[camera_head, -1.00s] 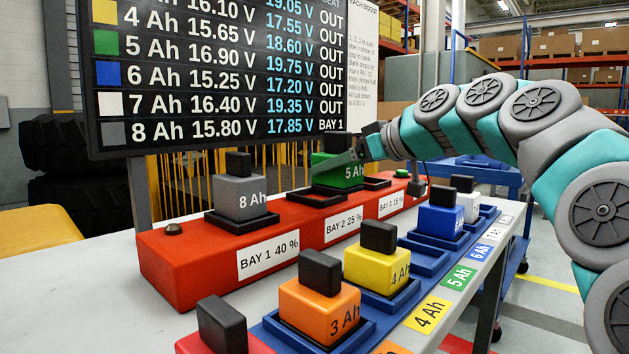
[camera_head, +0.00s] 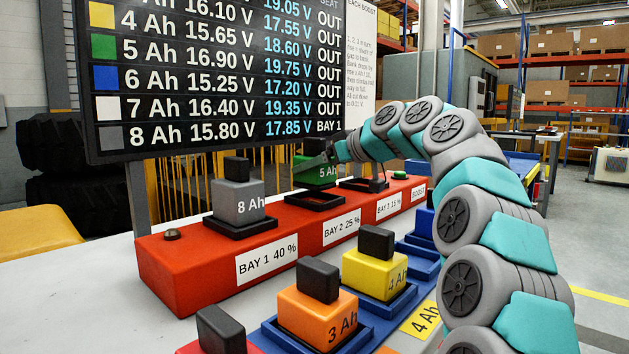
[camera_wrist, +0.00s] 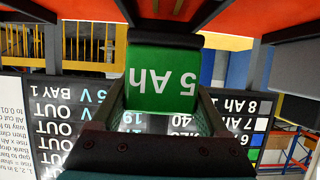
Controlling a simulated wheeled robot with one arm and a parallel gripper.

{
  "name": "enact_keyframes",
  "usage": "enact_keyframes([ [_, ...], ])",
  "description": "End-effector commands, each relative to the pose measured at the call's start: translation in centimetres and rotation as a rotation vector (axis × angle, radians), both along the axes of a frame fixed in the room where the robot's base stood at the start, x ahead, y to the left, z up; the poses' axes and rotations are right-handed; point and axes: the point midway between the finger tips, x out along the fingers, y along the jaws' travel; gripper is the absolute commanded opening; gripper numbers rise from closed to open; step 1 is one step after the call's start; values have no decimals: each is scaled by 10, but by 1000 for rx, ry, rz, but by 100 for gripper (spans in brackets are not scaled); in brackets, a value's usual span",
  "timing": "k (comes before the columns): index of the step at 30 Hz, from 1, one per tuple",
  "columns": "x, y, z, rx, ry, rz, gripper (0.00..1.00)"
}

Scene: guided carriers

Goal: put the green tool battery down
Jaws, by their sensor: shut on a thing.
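The green tool battery (camera_head: 315,173), marked 5 Ah with a dark top, is held by my gripper (camera_head: 322,158) in the head view. Its lower edge shows just above and behind the dark tray of bay 2 (camera_head: 316,208) on the red charger; I cannot tell whether it touches anything. In the wrist view the green battery (camera_wrist: 160,75) sits upside down in the picture, between the two fingers of my gripper (camera_wrist: 162,100). The inside of the bay 2 tray is partly visible and looks empty.
The grey 8 Ah battery (camera_head: 237,196) stands in bay 1, left of bay 2. Bay 3's tray (camera_head: 362,185) looks empty. Yellow (camera_head: 374,270) and orange (camera_head: 317,312) batteries stand in blue trays in front. The voltage board (camera_head: 215,75) is behind the charger.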

Motion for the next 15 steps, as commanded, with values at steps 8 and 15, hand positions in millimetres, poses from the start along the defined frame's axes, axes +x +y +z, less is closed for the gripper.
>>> enact_keyframes([
  [8, -1, 0, -13, 5, -1, 0, 0],
  [15, 0, 0, -32, 3, -2, -1, 0],
])
